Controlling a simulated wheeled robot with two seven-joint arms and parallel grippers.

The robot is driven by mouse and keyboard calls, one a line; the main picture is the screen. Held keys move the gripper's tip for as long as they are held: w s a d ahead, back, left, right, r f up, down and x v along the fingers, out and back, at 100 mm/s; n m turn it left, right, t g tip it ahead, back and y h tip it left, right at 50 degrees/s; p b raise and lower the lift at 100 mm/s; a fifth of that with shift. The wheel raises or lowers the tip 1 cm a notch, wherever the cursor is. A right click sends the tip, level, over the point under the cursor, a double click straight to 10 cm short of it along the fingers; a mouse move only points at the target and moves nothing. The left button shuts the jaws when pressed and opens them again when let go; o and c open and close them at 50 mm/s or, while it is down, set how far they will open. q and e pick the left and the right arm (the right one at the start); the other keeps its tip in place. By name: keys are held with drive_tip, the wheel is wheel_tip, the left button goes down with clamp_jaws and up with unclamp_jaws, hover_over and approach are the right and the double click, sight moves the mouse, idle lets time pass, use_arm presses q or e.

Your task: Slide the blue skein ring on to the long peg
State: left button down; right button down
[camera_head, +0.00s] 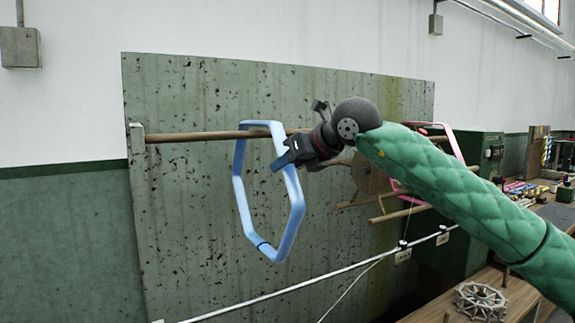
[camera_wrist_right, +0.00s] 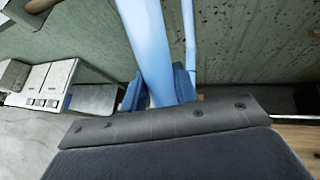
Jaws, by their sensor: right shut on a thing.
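The blue skein ring (camera_head: 295,213) is a large angular loop, hanging upright in the head view. My right gripper (camera_head: 284,159) is shut on the upper part of its near side. In the right wrist view the blue bar (camera_wrist_right: 150,45) runs between the two jaws (camera_wrist_right: 160,88). The long wooden peg (camera_head: 195,136) runs level in front of the green panel. It passes in front of the ring's far side and behind its near side, just under the top edge, so it appears to go through the loop. My left gripper is out of view.
A pink ring (camera_head: 447,140) and a wooden reel (camera_head: 370,176) are at the right, partly behind my arm. A white rail (camera_head: 300,285) crosses below. A bench (camera_head: 450,305) holds a grey toothed wheel (camera_head: 480,301).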

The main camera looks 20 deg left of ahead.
drive_tip(key=shift+f, duration=0.1)
drive_tip(key=c, duration=0.8)
unclamp_jaws()
drive_tip(key=shift+o, duration=0.2)
drive_tip(key=shift+b+v, duration=0.55)
drive_tip(key=shift+v, duration=1.4)
drive_tip(key=b+v, duration=0.1)
drive_tip(key=v, duration=0.6)
